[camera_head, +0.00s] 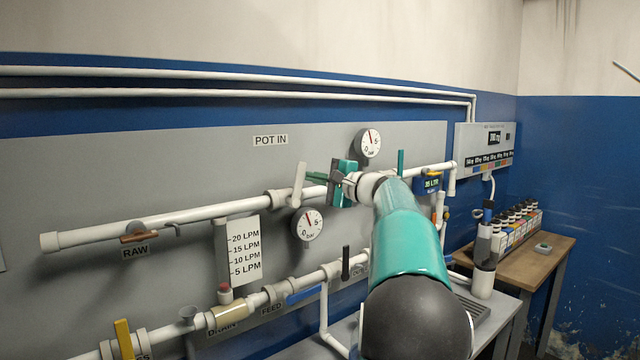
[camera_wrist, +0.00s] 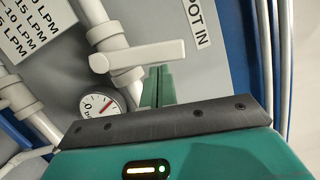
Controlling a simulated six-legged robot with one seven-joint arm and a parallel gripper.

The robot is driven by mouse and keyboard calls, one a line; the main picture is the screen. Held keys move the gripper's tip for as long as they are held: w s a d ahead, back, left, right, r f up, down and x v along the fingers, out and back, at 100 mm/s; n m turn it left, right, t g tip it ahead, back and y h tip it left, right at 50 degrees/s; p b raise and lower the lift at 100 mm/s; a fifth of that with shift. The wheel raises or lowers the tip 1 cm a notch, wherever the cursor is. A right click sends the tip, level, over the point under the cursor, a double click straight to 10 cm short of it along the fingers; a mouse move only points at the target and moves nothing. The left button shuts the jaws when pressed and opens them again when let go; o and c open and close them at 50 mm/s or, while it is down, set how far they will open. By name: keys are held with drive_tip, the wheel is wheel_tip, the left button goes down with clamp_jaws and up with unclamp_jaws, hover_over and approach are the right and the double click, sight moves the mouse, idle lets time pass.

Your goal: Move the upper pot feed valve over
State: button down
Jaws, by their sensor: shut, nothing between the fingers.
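The upper pot feed valve appears to be the white lever (camera_head: 298,185) on the upper white pipe (camera_head: 210,212), below the "POT IN" label (camera_head: 270,140). The lever stands nearly upright, tilted slightly right at its top. In the wrist view the lever (camera_wrist: 138,62) lies across the picture, joined to its white valve body. My gripper (camera_head: 310,176) is just right of the lever, fingers shut and empty, pointing left at it. In the wrist view my green fingertips (camera_wrist: 158,72) are close to the lever's free end; I cannot tell whether they touch.
A gauge (camera_head: 369,143) is above my gripper and another gauge (camera_head: 308,224) below the pipe. A lower pipe (camera_head: 262,299) carries a blue handle (camera_head: 304,296) and a black lever (camera_head: 346,263). A wooden table (camera_head: 549,251) with bottles stands at right.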

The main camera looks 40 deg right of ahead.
drive_tip(key=shift+w+a+r+n+g, duration=0.15)
drive_tip(key=shift+a+r+n, duration=0.1)
drive_tip(key=shift+a+n, duration=0.25)
drive_tip(key=shift+s+a+r+n+g, duration=0.15)
drive_tip(key=shift+a+r+n, duration=0.1)
drive_tip(key=shift+n, duration=0.45)
drive_tip(key=shift+w, duration=0.1)
drive_tip(key=s+d, duration=0.1)
drive_tip(key=s, duration=1.2)
drive_tip(key=shift+s+d, duration=0.35)
drive_tip(key=shift+d, duration=0.05)
